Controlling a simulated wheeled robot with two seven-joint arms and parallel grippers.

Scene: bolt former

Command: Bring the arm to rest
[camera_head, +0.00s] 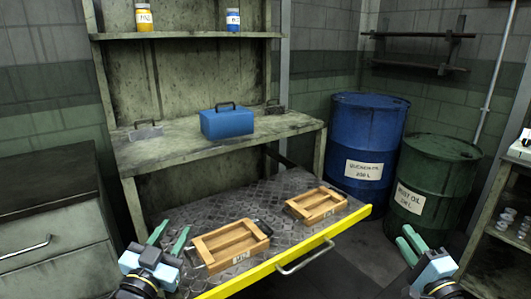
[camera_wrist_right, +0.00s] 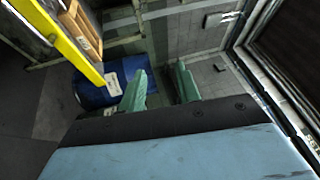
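My left gripper (camera_head: 168,243) is at the lower left in the head view, beside the left end of the nearer wooden tray. Its two green fingers are apart, with nothing seen between them. My right gripper (camera_head: 410,243) is at the lower right, in front of the green drum and clear of the cart. Its green fingers also show in the right wrist view (camera_wrist_right: 162,85), apart with only the background between them. Neither gripper touches an object that I can see.
A cart top (camera_head: 282,201) with a yellow front edge (camera_head: 300,252) holds two wooden trays (camera_head: 230,246) (camera_head: 316,205). A blue box (camera_head: 226,123) sits on the bench behind. Blue (camera_head: 368,140) and green (camera_head: 433,185) drums stand at right. Drawers (camera_head: 50,225) stand at left.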

